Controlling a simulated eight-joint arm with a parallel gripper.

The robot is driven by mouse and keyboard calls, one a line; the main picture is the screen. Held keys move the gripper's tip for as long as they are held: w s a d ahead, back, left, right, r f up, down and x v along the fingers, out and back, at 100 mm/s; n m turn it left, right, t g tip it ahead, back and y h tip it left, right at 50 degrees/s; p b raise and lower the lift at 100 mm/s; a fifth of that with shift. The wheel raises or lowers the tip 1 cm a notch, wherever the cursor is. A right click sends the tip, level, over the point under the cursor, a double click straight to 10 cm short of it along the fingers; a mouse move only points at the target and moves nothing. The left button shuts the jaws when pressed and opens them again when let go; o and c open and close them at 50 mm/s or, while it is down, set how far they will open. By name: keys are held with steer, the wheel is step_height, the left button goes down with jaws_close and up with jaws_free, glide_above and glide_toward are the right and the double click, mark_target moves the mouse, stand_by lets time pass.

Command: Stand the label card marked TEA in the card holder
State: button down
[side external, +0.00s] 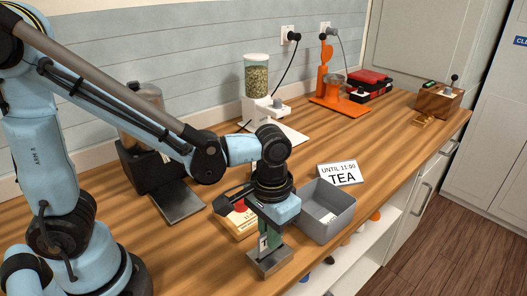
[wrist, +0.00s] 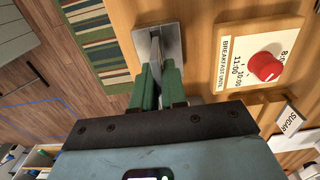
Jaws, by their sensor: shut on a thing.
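My gripper (side external: 270,238) points down over the card holder (side external: 270,262), a grey metal block near the counter's front edge. Its green fingers (wrist: 158,78) are shut on a pale label card (side external: 263,243), held upright. A letter like T shows on the card; the fingers hide the rest. In the wrist view the card is nearly edge-on, over the holder (wrist: 172,42). Its lower edge meets or enters the holder; I cannot tell how deep it sits.
A grey bin (side external: 328,192) stands just right of my gripper, with a card inside. A SUGAR card (wrist: 287,121) shows in the wrist view. A breakfast sign (wrist: 238,62) with a red knob (wrist: 265,67) lies beside the holder. A TEA sign (side external: 341,174) is behind the bin.

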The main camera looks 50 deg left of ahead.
steer(key=shift+f, duration=1.05)
stand_by(0.4)
steer(key=c, duration=0.6)
jaws_free()
steer(key=shift+r, duration=0.1)
steer(key=shift+r, duration=2.95)
steer(key=shift+a, duration=0.1)
steer(key=shift+a+r+t, duration=0.7)
steer(key=shift+a+t, duration=0.5)
steer(key=shift+a, duration=0.75)
steer(key=shift+a+r+t, duration=0.75)
steer(key=shift+a+t, duration=0.45)
steer(key=shift+a, duration=0.8)
steer(key=shift+a+r+t, duration=0.7)
steer(key=shift+a+t, duration=0.5)
steer(key=shift+a, duration=0.75)
